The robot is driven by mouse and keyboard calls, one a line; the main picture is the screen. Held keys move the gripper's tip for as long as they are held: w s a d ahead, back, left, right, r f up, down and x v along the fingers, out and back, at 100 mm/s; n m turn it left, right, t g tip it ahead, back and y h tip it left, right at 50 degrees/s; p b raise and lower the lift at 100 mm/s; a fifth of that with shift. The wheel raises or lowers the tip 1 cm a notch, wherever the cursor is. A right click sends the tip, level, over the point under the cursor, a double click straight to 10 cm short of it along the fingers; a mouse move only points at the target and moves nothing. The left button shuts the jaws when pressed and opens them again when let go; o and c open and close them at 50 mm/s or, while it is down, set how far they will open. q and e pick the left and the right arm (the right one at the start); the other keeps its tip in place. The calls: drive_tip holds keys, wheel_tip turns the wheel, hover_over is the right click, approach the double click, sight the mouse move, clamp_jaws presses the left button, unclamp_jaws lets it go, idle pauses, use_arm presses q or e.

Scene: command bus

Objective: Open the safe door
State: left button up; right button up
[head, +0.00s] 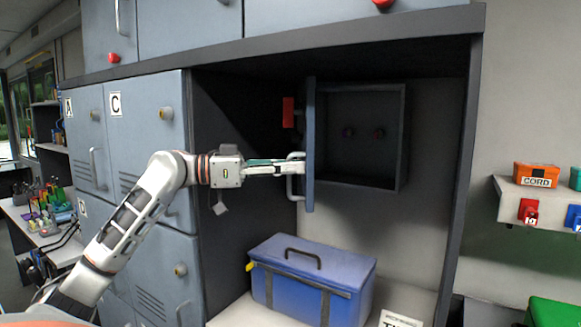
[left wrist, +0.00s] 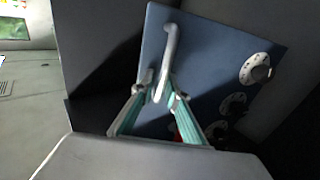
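The safe (head: 404,140) is a dark box in the cabinet recess, and its interior shows. Its blue-grey door (head: 310,170) stands swung out, seen nearly edge-on in the head view. In the left wrist view, the door's front face (left wrist: 205,60) shows with several round dials along its right side. The pale bar handle (head: 292,187) sticks out to the left of the door; it also shows in the left wrist view (left wrist: 171,45). My left gripper (head: 299,168) is at the handle, its teal-padded fingers (left wrist: 164,92) closed in on either side of the bar. My right gripper is out of view.
A blue cooler box (head: 312,280) stands on the recess floor below the door. Grey lockers (head: 145,130) line the left. A red item (head: 289,112) is left of the door. A shelf at right holds an orange box (head: 536,174).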

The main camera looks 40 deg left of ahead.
use_arm(q)
drive_tip(key=shift+s+a, duration=0.1)
drive_tip(key=v, duration=1.1)
drive_tip(key=shift+s+a, duration=0.2)
drive_tip(key=shift+s, duration=0.15)
